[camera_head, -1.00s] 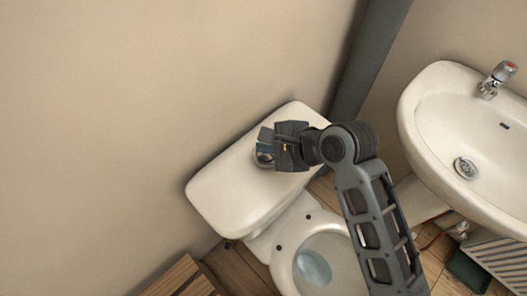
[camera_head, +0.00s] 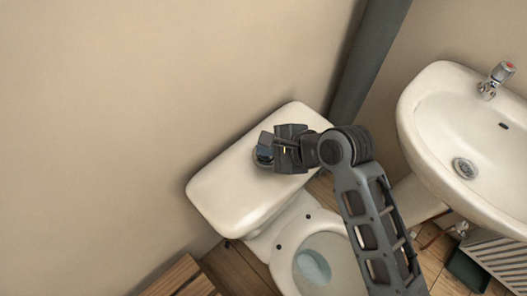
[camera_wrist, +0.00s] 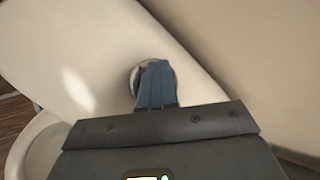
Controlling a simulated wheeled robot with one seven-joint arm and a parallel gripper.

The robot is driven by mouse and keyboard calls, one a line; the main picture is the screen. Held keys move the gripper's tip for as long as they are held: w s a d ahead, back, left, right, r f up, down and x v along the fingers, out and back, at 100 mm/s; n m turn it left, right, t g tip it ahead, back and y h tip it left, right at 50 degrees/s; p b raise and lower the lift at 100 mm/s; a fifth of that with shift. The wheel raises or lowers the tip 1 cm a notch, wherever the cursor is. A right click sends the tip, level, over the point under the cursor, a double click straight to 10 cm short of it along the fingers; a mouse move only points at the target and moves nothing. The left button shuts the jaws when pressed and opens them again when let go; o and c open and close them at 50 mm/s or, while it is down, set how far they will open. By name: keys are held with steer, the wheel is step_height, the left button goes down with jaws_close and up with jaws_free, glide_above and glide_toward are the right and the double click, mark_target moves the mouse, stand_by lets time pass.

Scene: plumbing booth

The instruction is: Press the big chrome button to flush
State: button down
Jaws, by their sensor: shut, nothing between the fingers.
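The white toilet cistern (camera_head: 222,192) stands against the wall, and its lid also shows in the wrist view (camera_wrist: 70,65). The round chrome button (camera_head: 257,160) sits in the middle of the lid. Only its rim shows in the wrist view (camera_wrist: 134,78), because my fingers cover the rest. My gripper (camera_head: 265,150) is shut and empty. Its blue fingertips (camera_wrist: 154,72) are over the button. I cannot tell whether they touch it or whether it is pushed in.
The toilet bowl (camera_head: 314,238) is open below the cistern. A white washbasin (camera_head: 430,115) with a chrome tap (camera_head: 497,78) is at right. A grey pipe (camera_head: 365,60) runs up the corner behind. A wooden slatted item (camera_head: 182,280) stands at lower left.

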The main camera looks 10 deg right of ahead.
steer(key=shift+f, duration=0.5)
stand_by(0.4)
steer(key=shift+r+p, duration=0.95)
steer(key=shift+p, duration=0.25)
step_height(320, 180, up, 3)
steer(key=p, duration=0.3)
steer(key=shift+r+p, duration=0.7)
steer(key=shift+r, duration=0.35)
steer(key=shift+f, duration=0.1)
